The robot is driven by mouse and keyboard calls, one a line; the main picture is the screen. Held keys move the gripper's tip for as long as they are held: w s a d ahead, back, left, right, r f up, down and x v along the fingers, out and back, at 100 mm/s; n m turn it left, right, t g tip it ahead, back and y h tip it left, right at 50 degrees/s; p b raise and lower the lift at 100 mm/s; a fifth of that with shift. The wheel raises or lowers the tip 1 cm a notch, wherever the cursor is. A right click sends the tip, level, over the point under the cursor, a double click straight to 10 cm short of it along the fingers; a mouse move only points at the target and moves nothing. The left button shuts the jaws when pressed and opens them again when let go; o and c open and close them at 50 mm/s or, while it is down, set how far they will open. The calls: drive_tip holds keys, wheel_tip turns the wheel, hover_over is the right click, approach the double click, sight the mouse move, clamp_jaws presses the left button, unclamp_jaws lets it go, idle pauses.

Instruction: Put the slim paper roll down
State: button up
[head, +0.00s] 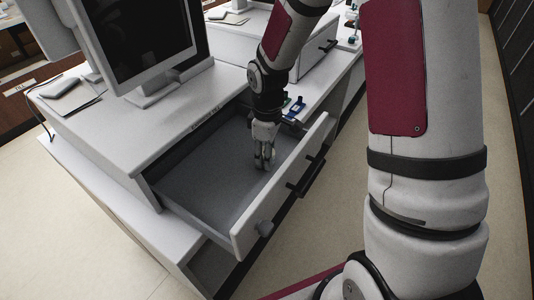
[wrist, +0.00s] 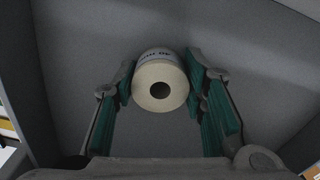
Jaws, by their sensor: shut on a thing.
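The slim paper roll (wrist: 160,84) is cream-coloured with a dark hole at its end and dark print along its top side. In the wrist view it sits between the two green-padded fingers of my gripper (wrist: 162,95), which is shut on it. In the head view my gripper (head: 264,160) points down inside the open drawer (head: 215,188), near the drawer's front panel. The roll is hard to make out there. The grey drawer floor (wrist: 150,138) lies behind the roll; I cannot tell whether the roll touches it.
The drawer's white front (head: 280,190) has a dark handle and a grey knob. A monitor (head: 145,45) stands on the white counter unit (head: 130,115). Small blue items (head: 295,107) lie on the counter beyond the drawer. The drawer floor left of my gripper is bare.

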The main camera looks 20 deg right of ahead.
drive_tip(key=shift+f, duration=0.15)
drive_tip(key=o, duration=1.2)
wheel_tip(320, 180, up, 12)
drive_tip(key=p, duration=0.1)
drive_tip(key=s+r+m+t, duration=0.1)
drive_tip(key=s+r+m, duration=0.3)
drive_tip(key=s+r, duration=0.7)
drive_tip(key=s+m, duration=0.2)
drive_tip(key=s, duration=0.2)
drive_tip(key=s+r+m+t, duration=0.1)
drive_tip(key=s+m, duration=0.1)
drive_tip(key=s, duration=0.3)
drive_tip(key=s+r+m+t, duration=0.1)
drive_tip(key=s+m, duration=0.1)
drive_tip(key=s, duration=0.3)
drive_tip(key=shift+s+d+r, duration=0.1)
drive_tip(key=shift+s+r, duration=0.1)
drive_tip(key=shift+r, duration=0.15)
